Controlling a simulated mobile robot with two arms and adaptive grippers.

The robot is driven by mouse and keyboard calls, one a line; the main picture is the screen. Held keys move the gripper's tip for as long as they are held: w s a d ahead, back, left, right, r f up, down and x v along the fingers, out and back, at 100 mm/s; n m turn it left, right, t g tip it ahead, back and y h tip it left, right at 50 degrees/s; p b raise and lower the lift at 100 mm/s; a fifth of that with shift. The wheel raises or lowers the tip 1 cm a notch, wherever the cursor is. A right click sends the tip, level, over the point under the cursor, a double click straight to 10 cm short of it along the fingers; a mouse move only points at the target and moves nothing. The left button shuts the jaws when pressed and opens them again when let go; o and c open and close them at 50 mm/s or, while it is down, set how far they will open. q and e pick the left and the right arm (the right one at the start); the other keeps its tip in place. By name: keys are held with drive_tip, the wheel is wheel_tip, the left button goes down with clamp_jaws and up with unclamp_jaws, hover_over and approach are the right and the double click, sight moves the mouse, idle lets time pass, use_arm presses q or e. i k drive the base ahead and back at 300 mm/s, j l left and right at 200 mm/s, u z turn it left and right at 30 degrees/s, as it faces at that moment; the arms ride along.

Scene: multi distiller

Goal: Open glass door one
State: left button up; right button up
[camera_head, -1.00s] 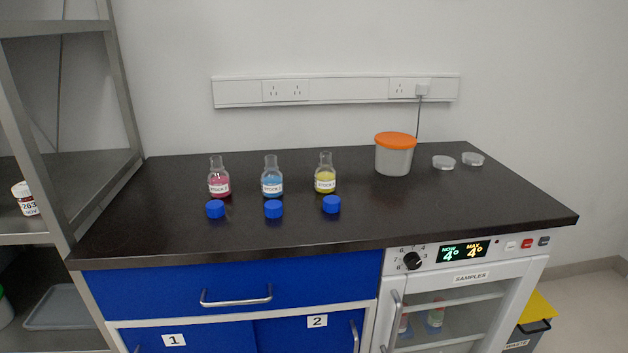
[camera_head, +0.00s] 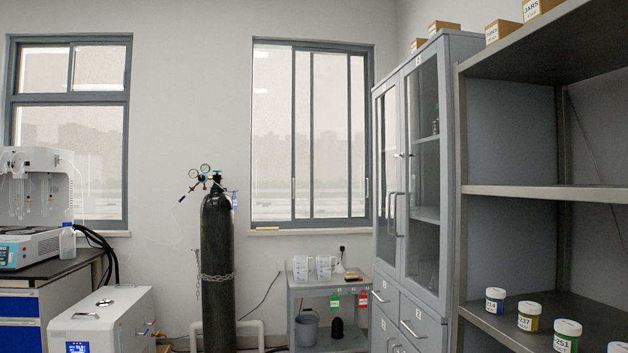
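A tall grey cabinet (camera_head: 447,130) stands right of the window. It has two narrow glass doors seen at a steep angle, a left glass door (camera_head: 384,140) and a right glass door (camera_head: 424,165). Both look closed. Vertical handles (camera_head: 395,214) sit side by side where the doors meet. A small label shows at the top of the right door; I cannot read the door numbers surely. Neither of my grippers is in view.
A metal shelf (camera_head: 540,192) with several labelled jars is close on the right. A black gas cylinder (camera_head: 217,270) and a small grey cart (camera_head: 330,284) stand ahead. A white box unit (camera_head: 104,322) and a bench (camera_head: 45,272) are at left.

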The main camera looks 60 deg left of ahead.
sight(386, 99)
drive_tip(key=u, duration=1.6)
